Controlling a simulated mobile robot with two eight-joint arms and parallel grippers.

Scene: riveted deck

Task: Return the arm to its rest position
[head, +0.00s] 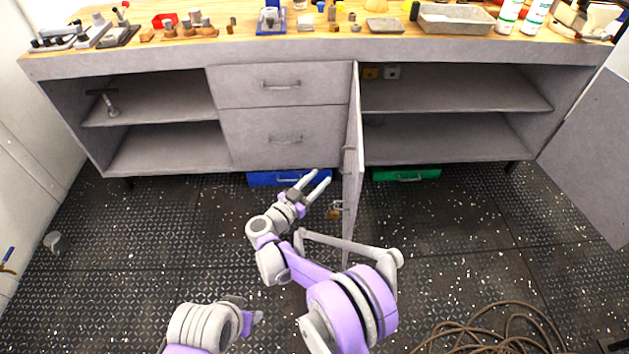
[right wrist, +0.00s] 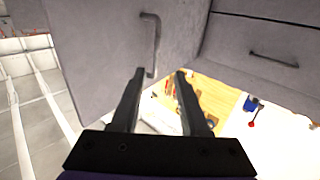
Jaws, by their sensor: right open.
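My right gripper (head: 320,178) is open, with nothing between its fingers in the head view. It is low in front of the grey cabinet (head: 285,160), just left of an open door (head: 353,150) seen nearly edge-on. In the right wrist view my right gripper (right wrist: 160,72) has its two dark fingers spread. A grey door (right wrist: 95,50) with a bar handle (right wrist: 151,45) shows beyond the fingertips, and I cannot tell how close they are. A part of my other arm shows at the bottom of the head view, but its fingers are not seen.
A second open door (head: 592,155) stands at the right. A blue case (head: 270,180) and a green case (head: 405,174) lie under the cabinet. A coiled hose (head: 490,330) lies at the lower right. The dark floor (head: 150,250) at left is mostly clear.

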